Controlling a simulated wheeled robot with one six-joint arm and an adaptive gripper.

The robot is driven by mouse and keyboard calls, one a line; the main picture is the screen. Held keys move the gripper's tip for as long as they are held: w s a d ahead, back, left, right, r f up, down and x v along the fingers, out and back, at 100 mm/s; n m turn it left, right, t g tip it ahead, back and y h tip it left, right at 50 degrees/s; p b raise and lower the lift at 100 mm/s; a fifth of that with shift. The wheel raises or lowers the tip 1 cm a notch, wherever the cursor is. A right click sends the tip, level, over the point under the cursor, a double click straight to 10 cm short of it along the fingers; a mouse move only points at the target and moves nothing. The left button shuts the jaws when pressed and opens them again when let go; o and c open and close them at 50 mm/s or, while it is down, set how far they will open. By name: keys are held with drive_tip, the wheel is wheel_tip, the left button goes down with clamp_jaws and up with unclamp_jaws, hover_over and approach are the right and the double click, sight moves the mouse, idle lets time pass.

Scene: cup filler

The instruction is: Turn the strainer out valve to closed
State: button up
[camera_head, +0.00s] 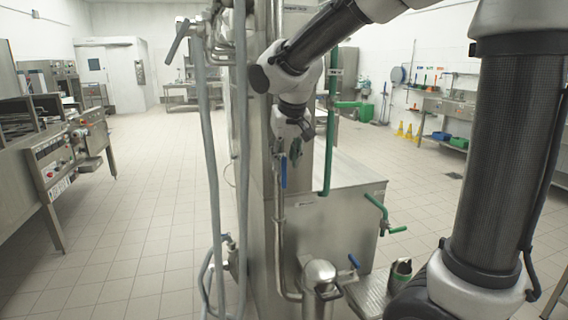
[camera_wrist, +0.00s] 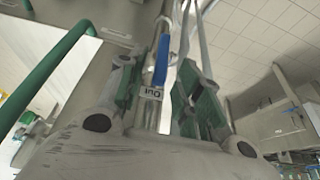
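The strainer out valve has a blue lever handle (camera_wrist: 162,60) on a steel pipe, with a small white label reading "Out" (camera_wrist: 152,93), upside down in the wrist view. In the head view the blue handle (camera_head: 284,172) hangs straight down along the pipe, just below and left of my gripper (camera_head: 294,150). In the wrist view my gripper (camera_wrist: 162,82) is open, with green-padded fingers on either side of the blue handle. Gaps show between the handle and both fingers, so I see no contact. The valve body is mostly hidden.
A green pipe (camera_head: 331,130) runs close to the right of my gripper. Another blue handle (camera_head: 353,261) sits lower right. Grey hoses (camera_head: 205,150) hang at left. Open floor lies left.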

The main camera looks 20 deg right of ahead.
sight(284, 173)
drive_tip(key=shift+x, duration=1.2)
drive_tip(key=shift+c, duration=0.4)
clamp_jaws()
